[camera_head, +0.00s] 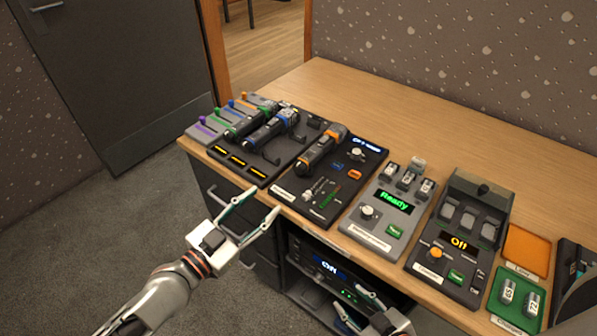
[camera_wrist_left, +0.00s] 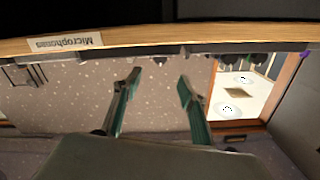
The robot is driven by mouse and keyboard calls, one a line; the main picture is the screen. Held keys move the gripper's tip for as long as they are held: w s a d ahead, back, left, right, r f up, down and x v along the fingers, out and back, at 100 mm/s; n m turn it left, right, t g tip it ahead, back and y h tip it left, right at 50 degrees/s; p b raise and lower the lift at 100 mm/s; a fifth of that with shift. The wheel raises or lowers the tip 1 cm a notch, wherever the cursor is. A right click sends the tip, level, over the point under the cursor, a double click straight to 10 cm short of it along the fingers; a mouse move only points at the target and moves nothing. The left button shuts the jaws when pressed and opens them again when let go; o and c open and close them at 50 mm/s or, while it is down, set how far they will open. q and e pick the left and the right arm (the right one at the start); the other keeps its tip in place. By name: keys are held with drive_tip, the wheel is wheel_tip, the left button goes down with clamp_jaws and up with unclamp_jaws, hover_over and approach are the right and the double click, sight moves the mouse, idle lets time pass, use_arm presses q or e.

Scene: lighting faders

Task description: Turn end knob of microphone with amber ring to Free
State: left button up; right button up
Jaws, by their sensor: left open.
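The microphone with the amber ring (camera_head: 318,150) lies on a dark panel (camera_head: 345,185) on the bench. Its amber ring is toward its far end, and its near end points down-left. The end knob's setting is too small to read. My left gripper (camera_head: 263,202) is open and empty, apart from the microphone, in front of the bench edge and left of the panel. In the left wrist view its two fingers (camera_wrist_left: 159,78) are apart with nothing between them. My right gripper (camera_head: 350,300) is low in front of the bench, with its fingers apart and empty.
Microphones with blue (camera_head: 265,128) and green (camera_head: 245,124) rings lie to the left. A charger showing "Ready" (camera_head: 394,202) and a unit showing "Off" (camera_head: 459,243) stand to the right. A label marked "Microphones" (camera_wrist_left: 65,41) is on the bench edge. The back of the bench is clear.

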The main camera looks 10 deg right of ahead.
sight(297, 170)
use_arm(q)
drive_tip(key=x, duration=1.2)
drive_tip(key=shift+w+b, duration=0.2)
drive_tip(key=shift+b, duration=0.15)
drive_tip(key=c, duration=1.1)
